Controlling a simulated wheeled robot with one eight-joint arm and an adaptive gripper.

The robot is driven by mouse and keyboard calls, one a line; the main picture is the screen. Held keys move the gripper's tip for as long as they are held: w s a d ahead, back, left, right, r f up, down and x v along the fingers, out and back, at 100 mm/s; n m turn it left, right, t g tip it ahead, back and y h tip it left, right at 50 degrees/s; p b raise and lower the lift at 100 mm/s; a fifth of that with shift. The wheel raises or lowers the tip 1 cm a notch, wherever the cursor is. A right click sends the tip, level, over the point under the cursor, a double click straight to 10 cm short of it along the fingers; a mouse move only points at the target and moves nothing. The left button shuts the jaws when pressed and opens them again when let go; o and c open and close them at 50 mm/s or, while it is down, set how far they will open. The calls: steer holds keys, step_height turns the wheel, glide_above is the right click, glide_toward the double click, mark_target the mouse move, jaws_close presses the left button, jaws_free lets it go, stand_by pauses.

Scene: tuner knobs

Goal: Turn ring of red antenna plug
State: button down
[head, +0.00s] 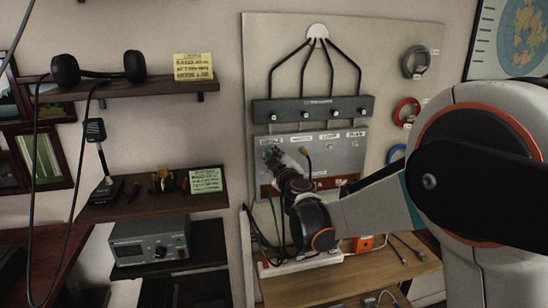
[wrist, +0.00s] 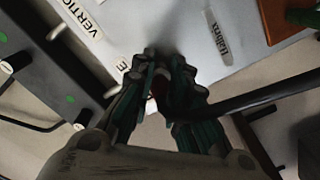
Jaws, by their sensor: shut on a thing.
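My gripper (head: 272,156) is at the left part of the silver panel (head: 347,152) in the head view, under the dark switch box. In the wrist view my gripper (wrist: 166,66) has its fingers closed together around something by the panel face. A small reddish patch (wrist: 152,105) shows between the fingers, seemingly part of the red antenna plug. The fingers hide most of the plug and its ring. A black cable (wrist: 275,93) runs from the fingers to the right. I cannot tell how far the ring is turned.
The dark box (head: 315,110) with green lights sits just above the panel, close to my gripper. Cable coils (head: 415,62) hang at the right. A power strip (head: 300,264) and loose cables lie on the wooden bench (head: 350,285) below.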

steer(key=n, duration=1.3)
steer(key=shift+r+n, duration=0.1)
steer(key=shift+n, duration=0.3)
steer(key=n, duration=1)
steer(key=shift+n, duration=0.5)
stand_by(1.3)
steer(key=c, duration=1.5)
jaws_free()
steer(key=shift+w, duration=0.15)
